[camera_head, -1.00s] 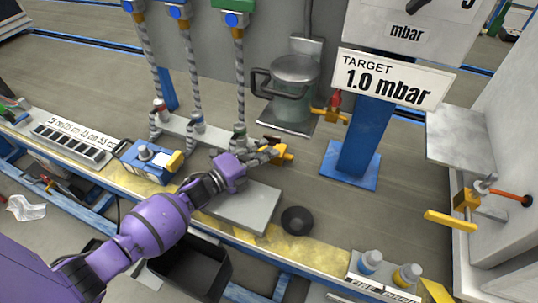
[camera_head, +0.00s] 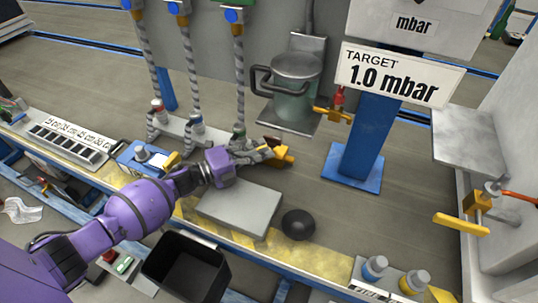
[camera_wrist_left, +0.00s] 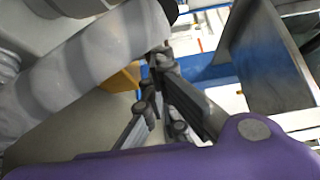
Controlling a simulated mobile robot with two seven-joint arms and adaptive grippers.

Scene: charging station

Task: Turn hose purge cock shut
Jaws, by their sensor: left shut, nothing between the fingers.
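The hose purge cock, as far as I can tell, is the yellow fitting (camera_head: 284,157) beside the foot of the right-hand hose (camera_head: 240,90). A small dark reddish lever (camera_head: 271,141) shows on its upper left side. My left gripper (camera_head: 268,153) is shut and empty, its fingertips close to the left side of the fitting. I cannot tell whether they touch it. In the left wrist view the shut fingers (camera_wrist_left: 158,95) are beside a large pale ribbed hose (camera_wrist_left: 75,75), with a yellow part (camera_wrist_left: 122,78) partly hidden behind. My right gripper is not in view.
A glass vessel (camera_head: 294,88) with a second yellow valve (camera_head: 333,115) stands behind. A blue post (camera_head: 362,140) carries the 1.0 mbar sign (camera_head: 400,76). A black bin (camera_head: 187,268) is below.

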